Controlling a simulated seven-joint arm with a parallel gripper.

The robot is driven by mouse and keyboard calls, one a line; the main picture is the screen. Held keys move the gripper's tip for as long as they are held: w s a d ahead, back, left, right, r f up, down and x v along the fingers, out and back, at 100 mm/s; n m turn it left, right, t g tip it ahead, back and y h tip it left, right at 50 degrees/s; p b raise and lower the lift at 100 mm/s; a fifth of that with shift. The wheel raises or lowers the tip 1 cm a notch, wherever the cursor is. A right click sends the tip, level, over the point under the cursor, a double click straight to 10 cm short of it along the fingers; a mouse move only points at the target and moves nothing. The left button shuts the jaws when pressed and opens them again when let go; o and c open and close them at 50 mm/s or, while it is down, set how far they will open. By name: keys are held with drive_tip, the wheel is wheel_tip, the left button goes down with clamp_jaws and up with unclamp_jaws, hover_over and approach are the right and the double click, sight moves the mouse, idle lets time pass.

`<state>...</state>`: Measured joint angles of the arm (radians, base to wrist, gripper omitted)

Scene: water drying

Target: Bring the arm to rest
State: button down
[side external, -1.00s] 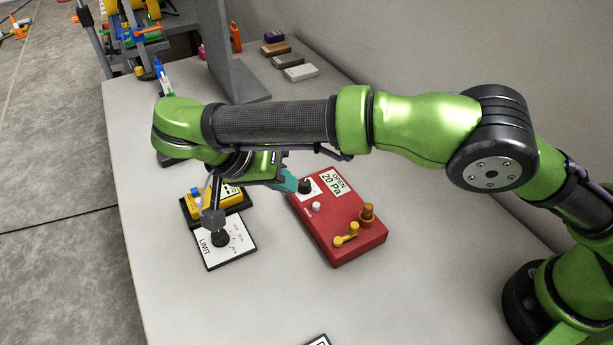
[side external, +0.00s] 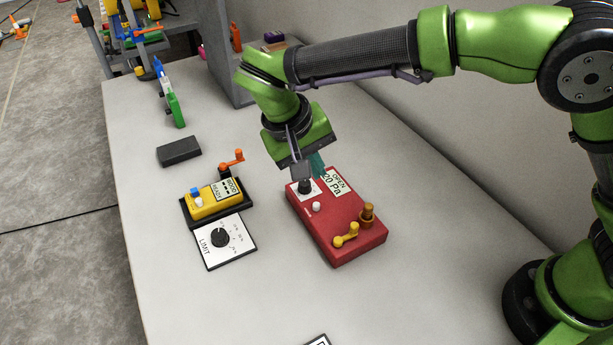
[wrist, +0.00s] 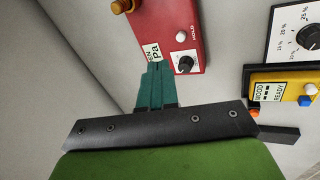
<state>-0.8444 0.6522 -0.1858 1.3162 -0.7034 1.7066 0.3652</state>
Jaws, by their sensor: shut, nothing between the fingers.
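My gripper (side external: 318,165) has teal fingers, shut and empty, pointing down by the back end of the red box. In the wrist view the fingers (wrist: 155,80) lie together and overlap the edge of the red box's label; I cannot tell the height gap.
A grey upright panel (side external: 222,60) stands behind. The front table is mostly clear.

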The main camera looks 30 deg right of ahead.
drive_tip(key=s+d+r+t+y, duration=0.2)
drive_tip(key=s+d+r, duration=0.1)
drive_tip(key=d, duration=0.4)
drive_tip(key=s+d+r+m+t+y, duration=0.1)
drive_tip(key=s+d+r+t+y, duration=0.1)
drive_tip(key=s+d+r, duration=0.2)
drive_tip(key=s+d+r+m+t+y, duration=0.1)
drive_tip(key=s+d+r+t+y, duration=0.1)
drive_tip(key=s+d, duration=0.5)
drive_tip(key=d+r+t, duration=0.1)
drive_tip(key=d, duration=0.4)
drive_tip(key=shift+s+r, duration=0.15)
drive_tip(key=shift+r, duration=0.2)
